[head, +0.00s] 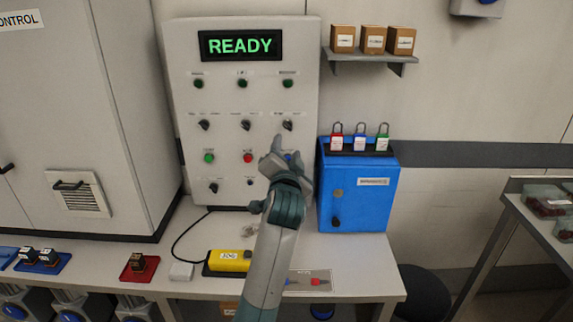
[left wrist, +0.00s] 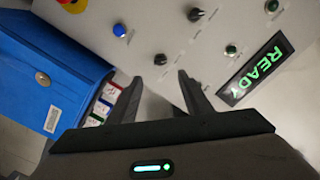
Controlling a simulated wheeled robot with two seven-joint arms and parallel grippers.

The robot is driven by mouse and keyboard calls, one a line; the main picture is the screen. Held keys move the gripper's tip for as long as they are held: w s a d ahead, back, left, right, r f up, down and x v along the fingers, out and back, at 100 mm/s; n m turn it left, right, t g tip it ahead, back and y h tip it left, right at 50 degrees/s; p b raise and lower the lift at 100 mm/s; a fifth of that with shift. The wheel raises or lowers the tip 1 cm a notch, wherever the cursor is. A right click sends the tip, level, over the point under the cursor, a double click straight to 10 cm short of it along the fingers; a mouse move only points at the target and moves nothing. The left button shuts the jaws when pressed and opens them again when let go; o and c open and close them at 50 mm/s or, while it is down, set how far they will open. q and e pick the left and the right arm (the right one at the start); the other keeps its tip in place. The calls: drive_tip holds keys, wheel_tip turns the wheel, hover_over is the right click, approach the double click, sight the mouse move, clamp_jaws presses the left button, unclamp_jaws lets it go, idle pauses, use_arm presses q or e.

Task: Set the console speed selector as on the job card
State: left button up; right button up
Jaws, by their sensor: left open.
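The grey console (head: 184,60) has a lit READY display (head: 241,46), also in the left wrist view (left wrist: 254,70). A row of black selector knobs crosses its middle: left (head: 204,124), middle (head: 246,124) and right (head: 288,124). Another selector (head: 213,187) is lower left. Their labels are too small to read, so I cannot tell which sets speed. My left gripper (head: 277,147) is open and empty before the console's right side. In the left wrist view, the right selector (left wrist: 160,60) lies just beyond and between the fingertips (left wrist: 159,78), apparently untouched. I cannot identify the job card.
A blue cabinet (head: 360,205) with several padlocks on top stands right of the console, close to my gripper. A blue button (left wrist: 119,31) sits near the right selector. Green (head: 209,157) and red (head: 248,157) buttons are left. A yellow device (head: 230,261) lies on the bench.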

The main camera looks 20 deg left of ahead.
use_arm(q)
drive_tip(key=v, duration=0.5)
drive_tip(key=shift+s+b, duration=0.25)
drive_tip(key=shift+b, duration=0.1)
use_arm(e)
drive_tip(key=w, duration=0.1)
drive_tip(key=w+a+r, duration=0.1)
drive_tip(key=t, duration=0.1)
drive_tip(key=shift+w+a+r, duration=0.35)
drive_tip(key=shift+w, duration=0.05)
drive_tip(key=shift+s+f, duration=0.15)
drive_tip(key=shift+s, duration=0.1)
drive_tip(key=shift+d, duration=0.15)
